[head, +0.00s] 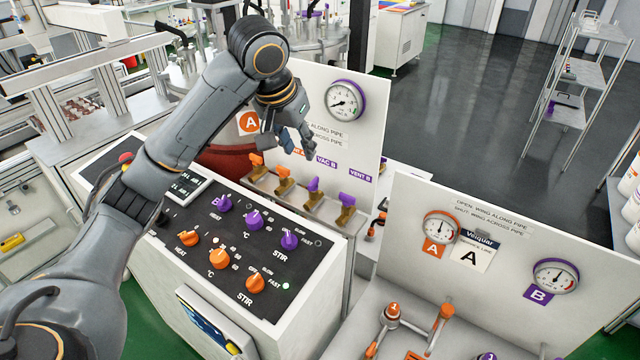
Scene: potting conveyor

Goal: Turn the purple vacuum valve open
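The purple vacuum valve (313,185) is in the row of small brass valves at the foot of the white panel, just below the VAC B label (326,162). Whether its wing lies along or across the pipe is too small to tell. My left gripper (288,144) hangs in front of the panel, above and a little left of this valve and apart from it. Its fingers are spread and I see nothing between them. It hides part of the panel's text and labels. My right gripper is not in view.
Two orange valves (283,173) stand left of the purple one, and the purple VENT B valve (346,201) stands close on its right. The black control panel (205,258) with orange and purple knobs lies in front. A second gauge panel (500,264) stands at right.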

